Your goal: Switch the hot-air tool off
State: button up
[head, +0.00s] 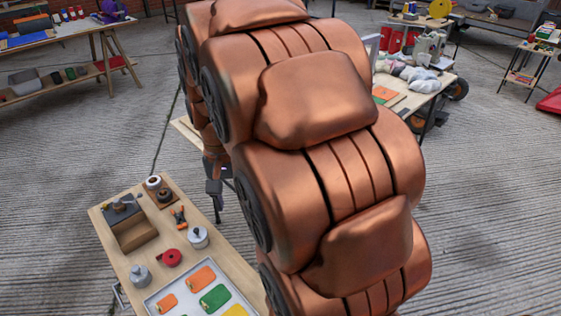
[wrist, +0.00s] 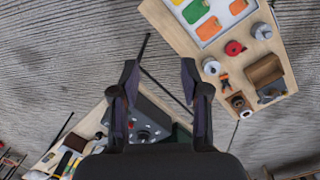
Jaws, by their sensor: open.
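My gripper (wrist: 160,80) is open and empty in the wrist view, its two dark fingers spread apart. A dark grey unit (wrist: 147,112) with a red round part and several small pale parts on its face sits on a wooden table, seen low between the fingers. It may be the hot-air tool, but I cannot tell for sure, and no switch position can be read. The gripper's palm and left finger hide part of this unit. In the head view my copper-coloured arm fills the middle and hides that table almost fully.
A wooden table (head: 122,245) at lower left holds a tray (head: 153,300) of coloured pieces, a red round part (head: 171,258), metal pots and a wooden box (head: 133,233). Another bench (head: 99,67) stands at the back left. Open concrete floor lies between the tables.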

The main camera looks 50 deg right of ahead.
jog(key=w+d+m, duration=0.2)
jog(key=d+m, duration=0.1)
jog(key=d, duration=0.5)
jog(key=w+d+m, duration=0.2)
jog(key=d+m, duration=0.1)
jog(key=d, duration=0.5)
jog(key=w+d+f+m+t, duration=0.1)
jog(key=w+d+m, duration=0.1)
jog(key=d, duration=0.6)
jog(key=shift+w+f+m, duration=0.1)
jog(key=shift+w+m, duration=0.3)
jog(key=shift+m, duration=0.5)
jog(key=shift+d+f+p, duration=0.1)
jog(key=shift+f+p, duration=0.55)
jog(key=shift+f, duration=3.25)
grip_shut()
